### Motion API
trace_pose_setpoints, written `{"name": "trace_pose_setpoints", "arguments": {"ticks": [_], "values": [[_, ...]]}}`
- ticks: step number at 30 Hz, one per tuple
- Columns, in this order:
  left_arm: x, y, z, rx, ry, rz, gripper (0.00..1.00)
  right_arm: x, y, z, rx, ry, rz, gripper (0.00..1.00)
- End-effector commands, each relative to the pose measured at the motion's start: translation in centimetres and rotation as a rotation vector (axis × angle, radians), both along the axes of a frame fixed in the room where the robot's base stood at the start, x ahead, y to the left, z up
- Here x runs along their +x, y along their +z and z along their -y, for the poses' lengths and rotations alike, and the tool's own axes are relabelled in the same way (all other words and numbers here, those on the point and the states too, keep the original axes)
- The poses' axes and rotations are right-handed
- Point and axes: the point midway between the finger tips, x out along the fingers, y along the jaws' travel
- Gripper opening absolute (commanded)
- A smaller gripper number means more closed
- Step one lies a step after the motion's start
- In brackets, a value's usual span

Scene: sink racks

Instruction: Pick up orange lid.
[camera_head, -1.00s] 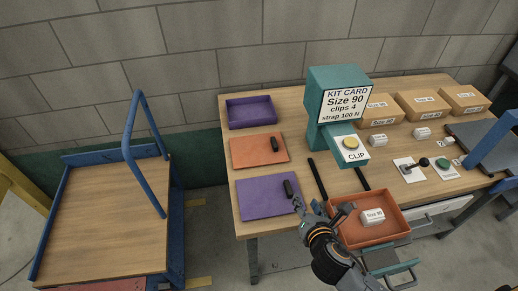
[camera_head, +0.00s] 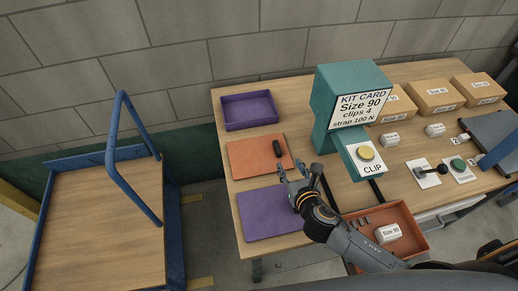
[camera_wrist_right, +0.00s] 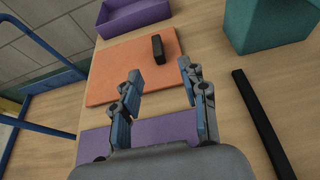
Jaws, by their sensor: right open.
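The orange lid (camera_head: 250,158) lies flat on the table with a black handle (camera_head: 277,149) near its right side. In the right wrist view the orange lid (camera_wrist_right: 120,70) is ahead of my fingers, with its black handle (camera_wrist_right: 158,48) beyond the gap between them. My right gripper (camera_head: 290,172) is open and empty, over the far right part of the purple lid (camera_head: 262,222), just short of the orange lid. The purple lid's own handle is hidden behind my gripper in the head view. My left gripper is not seen.
A purple tray (camera_head: 249,111) sits behind the orange lid. The teal clip station (camera_head: 340,95) stands to the right, with a black strip (camera_wrist_right: 262,125) before it. An orange tray (camera_head: 415,232) holding a white box (camera_head: 388,233) is at the front right.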

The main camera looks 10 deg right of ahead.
Motion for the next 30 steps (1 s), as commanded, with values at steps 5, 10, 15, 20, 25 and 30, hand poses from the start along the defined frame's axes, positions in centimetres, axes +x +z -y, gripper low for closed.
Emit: {"name": "trace_pose_setpoints", "arguments": {"ticks": [5, 10, 15, 20, 25, 30], "values": [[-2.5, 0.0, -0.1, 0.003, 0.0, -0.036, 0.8, 3.6, -1.3, -0.2, 0.0, -0.002, 0.002, 0.43], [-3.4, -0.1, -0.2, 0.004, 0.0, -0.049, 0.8, 5.6, -2.2, -0.2, 0.001, -0.001, 0.002, 0.43], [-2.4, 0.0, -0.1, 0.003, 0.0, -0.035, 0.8, 6.5, -2.6, -0.3, 0.001, -0.001, 0.001, 0.43], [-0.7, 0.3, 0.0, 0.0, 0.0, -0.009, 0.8, 8.4, -3.5, -0.8, 0.003, -0.002, 0.001, 0.43], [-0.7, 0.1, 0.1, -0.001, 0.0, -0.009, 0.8, 10.2, -4.4, -0.9, 0.002, -0.001, 0.001, 0.43], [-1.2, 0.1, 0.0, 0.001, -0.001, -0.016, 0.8, 10.7, -4.7, -0.9, 0.001, 0.001, 0.0, 0.43]]}}
